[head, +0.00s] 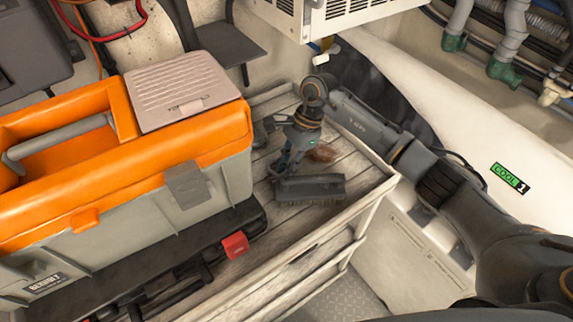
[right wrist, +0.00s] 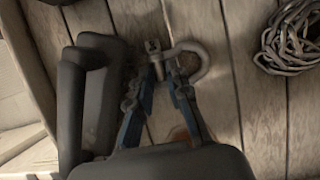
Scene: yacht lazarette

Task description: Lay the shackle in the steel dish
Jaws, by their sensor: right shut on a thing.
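My right gripper (head: 285,168) reaches down over the slatted wooden shelf top, and it also shows in the right wrist view (right wrist: 161,80). Its fingers are shut on the shackle (right wrist: 200,62), a grey metal bow seen between and just beyond the fingertips. In the wrist view the shackle is close over the planks; I cannot tell whether it touches them. In the head view the gripper hides most of it. I cannot make out the steel dish in either view. My left gripper is not in view.
A dark brush (head: 310,188) lies beside the gripper. An orange and grey toolbox (head: 215,140) stands left, on a black case (head: 150,262). A raised edge (head: 345,215) borders the shelf (head: 362,172).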

